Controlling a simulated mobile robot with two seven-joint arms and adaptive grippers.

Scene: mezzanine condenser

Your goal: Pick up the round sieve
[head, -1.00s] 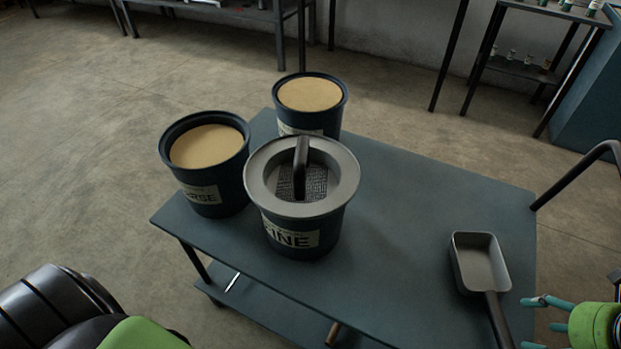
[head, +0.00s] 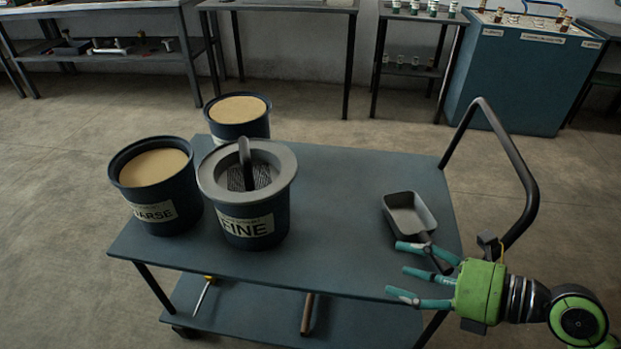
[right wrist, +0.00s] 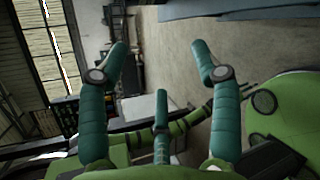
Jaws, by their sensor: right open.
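The round sieve (head: 284,163) is a grey ring with a dark mesh floor and an upright black handle across it. It sits on top of the dark blue bucket labelled FINE (head: 247,226) on the cart. My right gripper (head: 404,270) is open and empty, with teal fingers pointing left, at the cart's front right corner near the scoop. It is well to the right of the sieve. In the right wrist view its spread fingers (right wrist: 160,75) hold nothing, and the sieve is not seen there. My left gripper is not in view.
The blue-grey cart top (head: 330,225) has clear room between the sieve and the grey scoop (head: 408,212). A bucket labelled COARSE, partly cut off (head: 155,190), and another sand-filled bucket (head: 238,125) stand beside the sieve. The cart's black handle (head: 525,180) rises at right.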

